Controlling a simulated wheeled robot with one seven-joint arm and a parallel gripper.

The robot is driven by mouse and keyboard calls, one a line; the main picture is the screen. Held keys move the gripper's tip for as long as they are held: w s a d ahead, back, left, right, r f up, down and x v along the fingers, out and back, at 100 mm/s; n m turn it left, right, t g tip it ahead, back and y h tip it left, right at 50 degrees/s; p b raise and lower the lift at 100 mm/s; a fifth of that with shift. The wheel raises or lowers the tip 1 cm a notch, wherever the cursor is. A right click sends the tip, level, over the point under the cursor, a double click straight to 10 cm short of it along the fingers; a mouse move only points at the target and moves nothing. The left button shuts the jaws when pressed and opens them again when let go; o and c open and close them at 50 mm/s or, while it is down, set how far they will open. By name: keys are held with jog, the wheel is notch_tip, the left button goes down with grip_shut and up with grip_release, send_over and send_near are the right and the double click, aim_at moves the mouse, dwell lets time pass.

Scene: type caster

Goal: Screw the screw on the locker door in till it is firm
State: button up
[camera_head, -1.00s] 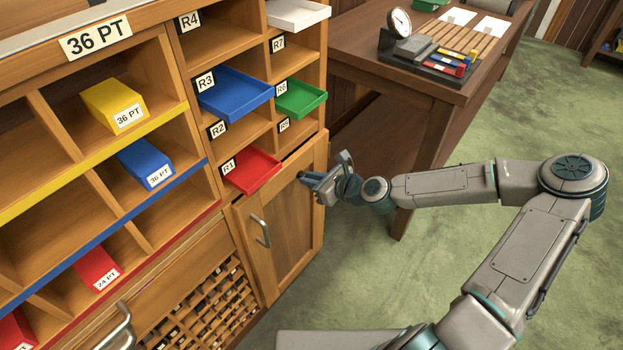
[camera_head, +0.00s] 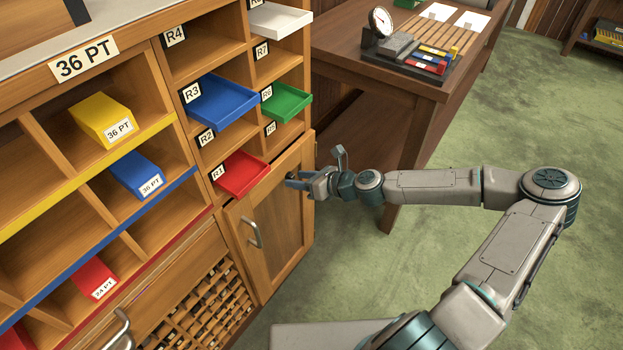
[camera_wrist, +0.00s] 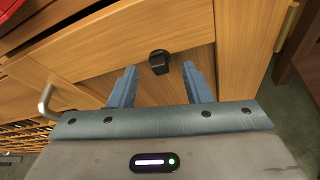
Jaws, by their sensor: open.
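The locker door (camera_head: 278,215) is a wooden panel door at the lower right of the cabinet. In the wrist view a small black screw head (camera_wrist: 159,62) stands out from the upper part of the door (camera_wrist: 140,38). My gripper (camera_wrist: 160,78) is open and empty. Its two blue-grey fingers point at the door, with the screw head beyond and between their tips, apart from both. In the head view my gripper (camera_head: 291,180) is at the upper part of the door, and the screw cannot be made out there.
A metal handle (camera_head: 252,232) sits on the door's left side and also shows in the wrist view (camera_wrist: 46,104). A red tray (camera_head: 242,175) juts out just above the door. A wooden table (camera_head: 385,75) stands behind my arm. Green floor lies open to the right.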

jog(key=p+v, duration=0.1)
jog(key=v, duration=1.2)
jog(key=shift+s+d+p, duration=0.2)
jog(key=shift+d+p, duration=0.1)
jog(key=shift+a+r, duration=0.1)
jog(key=shift+c, duration=0.3)
jog(key=w+a+f, duration=0.1)
jog(key=w+a, duration=0.1)
jog(key=a, duration=0.2)
jog(key=w+a+f+n+t+p, duration=0.1)
jog(key=w+a+f, duration=0.1)
jog(key=a, duration=0.1)
jog(key=w+a+f+n+t+p, duration=0.1)
jog(key=w+a, duration=0.2)
jog(key=a, duration=0.1)
jog(key=shift+a+f, duration=0.35)
grip_shut()
jog(key=shift+p, duration=0.3)
dwell(1.0)
